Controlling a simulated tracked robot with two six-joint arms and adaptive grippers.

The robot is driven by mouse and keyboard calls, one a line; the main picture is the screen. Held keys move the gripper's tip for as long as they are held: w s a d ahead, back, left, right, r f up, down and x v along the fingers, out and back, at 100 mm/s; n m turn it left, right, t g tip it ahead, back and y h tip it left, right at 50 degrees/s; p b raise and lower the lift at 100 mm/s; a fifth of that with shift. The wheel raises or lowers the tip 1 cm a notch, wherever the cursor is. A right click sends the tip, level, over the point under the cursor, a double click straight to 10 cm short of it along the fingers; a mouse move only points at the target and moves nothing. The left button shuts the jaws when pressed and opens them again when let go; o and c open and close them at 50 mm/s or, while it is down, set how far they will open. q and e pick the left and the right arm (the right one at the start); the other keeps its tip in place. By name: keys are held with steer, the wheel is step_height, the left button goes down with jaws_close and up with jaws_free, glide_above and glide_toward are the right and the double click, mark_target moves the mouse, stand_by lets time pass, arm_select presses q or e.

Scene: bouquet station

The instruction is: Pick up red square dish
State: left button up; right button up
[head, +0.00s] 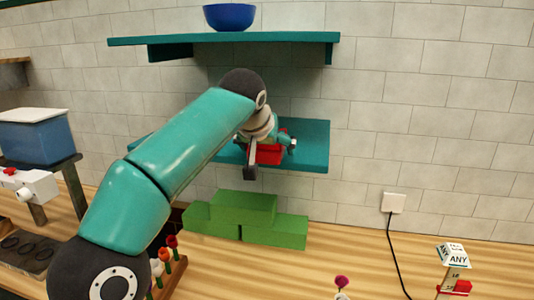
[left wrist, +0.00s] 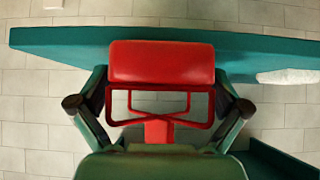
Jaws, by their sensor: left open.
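The red square dish (head: 265,154) sits on the lower teal shelf (head: 315,150) on the wall, partly hidden by my left gripper (head: 271,160). In the left wrist view the red dish (left wrist: 160,62) is straight ahead, in front of the shelf's teal edge. My left gripper (left wrist: 159,105) is open, with one finger on each side of red parts below the dish's broad face. I cannot tell whether the fingers touch it. My right gripper is not in view.
An upper teal shelf (head: 230,38) with a blue bowl (head: 229,17) is above my left arm. Green blocks (head: 245,208) stand on the wooden counter (head: 350,230) below. A white object (left wrist: 288,77) lies at the right in the left wrist view.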

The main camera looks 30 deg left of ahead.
arm_select(q)
steer(key=shift+s, duration=0.1)
steer(key=c, duration=1.3)
steer(key=shift+w+r+p, duration=0.2)
steer(key=shift+r+p, duration=0.15)
steer(key=shift+r, duration=0.3)
step_height(320, 180, up, 2)
steer(key=shift+s+r+p, duration=0.1)
steer(key=shift+p, duration=0.4)
steer(key=shift+s+r, duration=0.1)
steer(key=s+b, duration=0.1)
steer(key=s, duration=0.1)
steer(key=s+d+b, duration=0.1)
steer(key=s+b, duration=0.2)
steer(key=s, duration=0.1)
steer(key=shift+s+d+f+b, duration=0.25)
steer(key=shift+d+f+b, duration=0.05)
steer(key=shift+d+b, duration=0.05)
steer(key=s+d+b, duration=0.2)
steer(key=s+b, duration=0.1)
steer(key=s, duration=0.8)
steer(key=shift+d+r+b, duration=0.2)
steer(key=shift+d+b, duration=0.1)
steer(key=shift+d, duration=0.05)
